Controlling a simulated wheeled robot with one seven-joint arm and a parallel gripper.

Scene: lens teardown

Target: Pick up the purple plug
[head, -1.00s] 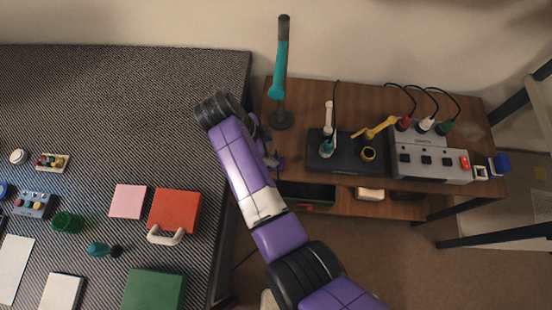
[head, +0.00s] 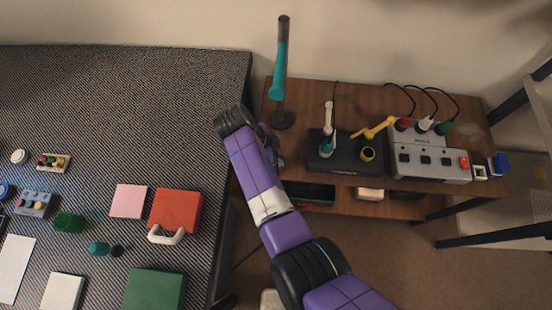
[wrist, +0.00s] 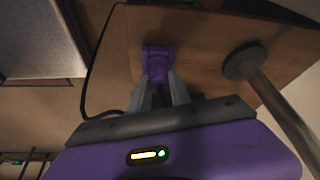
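The purple plug (wrist: 157,62) shows in the wrist view, at the brown wooden surface of the side table. My gripper (wrist: 160,80) reaches up to it from below in that view, one grey finger on each side of its near part. I cannot tell whether the fingers press on it or only stand around it. In the head view my purple arm reaches to the left end of the side table (head: 305,97), and the wrist and hand there hide the plug.
A teal-handled upright tool (head: 280,75) stands on the table; its pole (wrist: 280,105) is close right of my gripper in the wrist view. A black cable (wrist: 86,75) loops on the left. A black box (head: 345,152) and grey socket unit (head: 430,160) stand further right.

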